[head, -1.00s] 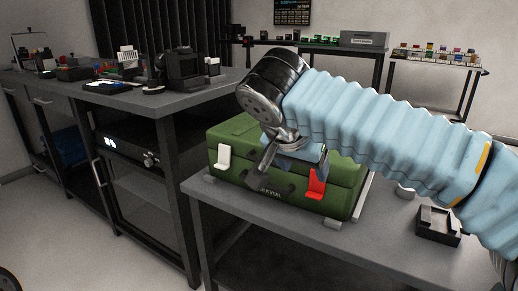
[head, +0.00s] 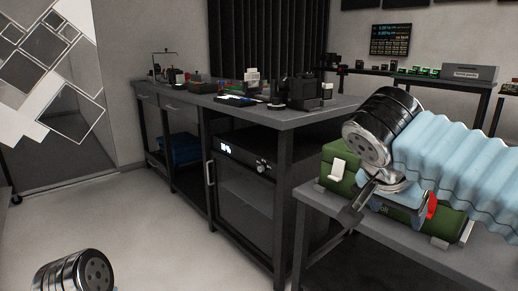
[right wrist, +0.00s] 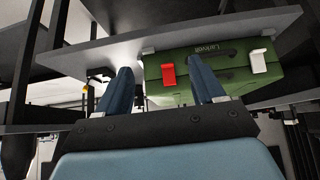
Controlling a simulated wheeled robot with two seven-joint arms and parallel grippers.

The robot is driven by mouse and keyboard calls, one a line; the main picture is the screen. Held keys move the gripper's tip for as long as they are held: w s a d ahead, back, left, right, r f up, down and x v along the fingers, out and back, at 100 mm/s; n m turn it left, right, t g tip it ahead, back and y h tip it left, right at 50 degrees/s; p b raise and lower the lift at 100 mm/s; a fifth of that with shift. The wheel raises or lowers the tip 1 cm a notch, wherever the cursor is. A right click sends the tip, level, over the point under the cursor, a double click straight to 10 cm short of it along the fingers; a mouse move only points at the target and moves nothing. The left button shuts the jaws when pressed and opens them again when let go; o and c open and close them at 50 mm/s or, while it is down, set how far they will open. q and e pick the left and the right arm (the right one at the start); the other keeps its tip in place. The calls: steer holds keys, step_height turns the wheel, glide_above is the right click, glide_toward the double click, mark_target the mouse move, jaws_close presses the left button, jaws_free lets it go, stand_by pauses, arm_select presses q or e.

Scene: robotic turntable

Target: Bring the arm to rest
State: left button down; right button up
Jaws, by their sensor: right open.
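My right gripper (head: 364,202) is in front of the green case (head: 339,172), which sits on the grey table at the right of the head view. My right arm hides much of the case. In the right wrist view the two blue fingers (right wrist: 165,88) are spread apart with nothing between them. There the case (right wrist: 215,68) appears upside down beyond the fingertips, with a red latch (right wrist: 168,75) and a white latch (right wrist: 258,61). A metal joint of my left arm (head: 75,273) shows at the lower left of the head view; the left gripper is not seen.
A long dark workbench (head: 245,115) with a cabinet and several tools stands left of the grey table (head: 320,203). A back table (head: 430,76) holds small parts and a grey box. Open floor (head: 165,225) lies in front of the workbench.

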steer(key=w+a+f+n+g+y+p, duration=0.1)
steer(key=w+a+f+n+y, duration=0.2)
steer(key=f, duration=0.8)
steer(key=w+a+f+n+g+y+p, duration=0.15)
steer(key=a+f, duration=0.25)
steer(key=f, duration=0.6)
steer(key=w+a+f+n+g+y+p, duration=0.15)
steer(key=a+f+n, duration=0.25)
steer(key=f, duration=0.7)
steer(key=s+f+y+p, duration=0.1)
steer(key=s+f, duration=0.7)
steer(key=f, duration=0.2)
steer(key=s+f+y+p, duration=0.1)
steer(key=s+f+y, duration=0.1)
steer(key=s+f, duration=0.6)
step_height(320, 180, down, 3)
steer(key=shift+s+a+f, duration=0.2)
steer(key=shift+s+a, duration=0.05)
steer(key=shift+s, duration=0.05)
steer(key=shift+m+y, duration=0.25)
steer(key=shift+y, duration=0.05)
